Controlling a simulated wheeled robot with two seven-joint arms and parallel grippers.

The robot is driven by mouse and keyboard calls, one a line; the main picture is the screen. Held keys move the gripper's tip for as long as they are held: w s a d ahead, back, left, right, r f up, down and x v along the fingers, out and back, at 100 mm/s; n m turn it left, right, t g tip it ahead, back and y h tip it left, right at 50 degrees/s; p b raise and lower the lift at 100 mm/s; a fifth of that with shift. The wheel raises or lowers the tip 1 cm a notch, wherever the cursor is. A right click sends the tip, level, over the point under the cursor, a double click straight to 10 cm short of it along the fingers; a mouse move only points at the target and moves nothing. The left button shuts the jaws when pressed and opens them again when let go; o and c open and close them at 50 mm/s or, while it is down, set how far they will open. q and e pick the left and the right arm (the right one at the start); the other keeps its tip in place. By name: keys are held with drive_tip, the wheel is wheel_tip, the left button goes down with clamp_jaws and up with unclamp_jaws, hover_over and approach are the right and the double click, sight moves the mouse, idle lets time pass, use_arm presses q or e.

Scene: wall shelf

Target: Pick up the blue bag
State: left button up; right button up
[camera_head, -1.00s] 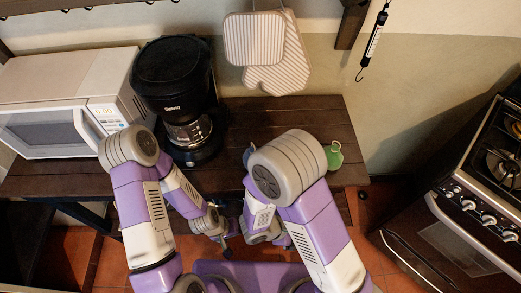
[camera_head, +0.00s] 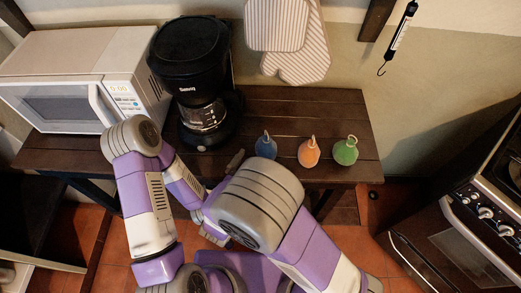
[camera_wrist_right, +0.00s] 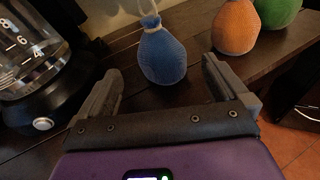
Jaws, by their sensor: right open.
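The blue bag (camera_head: 266,147) stands on the dark wooden shelf, leftmost in a row of three bags. It has a pale loop on top. In the right wrist view the blue bag (camera_wrist_right: 162,58) is upright just ahead of my right gripper (camera_wrist_right: 163,70). That gripper is open and empty, with the bag roughly centred beyond its fingers and seemingly untouched. In the head view my right gripper is mostly hidden behind my right arm. My left gripper (camera_head: 213,236) is low, in front of the shelf's edge; its fingers are too hidden to judge.
An orange bag (camera_head: 309,154) and a green bag (camera_head: 345,151) stand to the right of the blue bag. A black coffee maker (camera_head: 193,60) with a glass jug is close on the left, beside a white microwave (camera_head: 75,80). A stove (camera_head: 470,220) stands at far right.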

sight(265, 149)
drive_tip(key=shift+w+n, duration=0.25)
drive_tip(key=shift+n, duration=0.05)
drive_tip(key=shift+w, duration=0.3)
drive_tip(key=b+x, duration=0.1)
drive_tip(key=x, duration=0.4)
drive_tip(key=shift+w+d+f+b, duration=0.1)
drive_tip(key=shift+w+d+b, duration=0.15)
drive_tip(key=shift+d+b, duration=0.05)
drive_tip(key=shift+w+d, duration=0.2)
drive_tip(key=shift+w, duration=0.3)
drive_tip(key=c, duration=1.2)
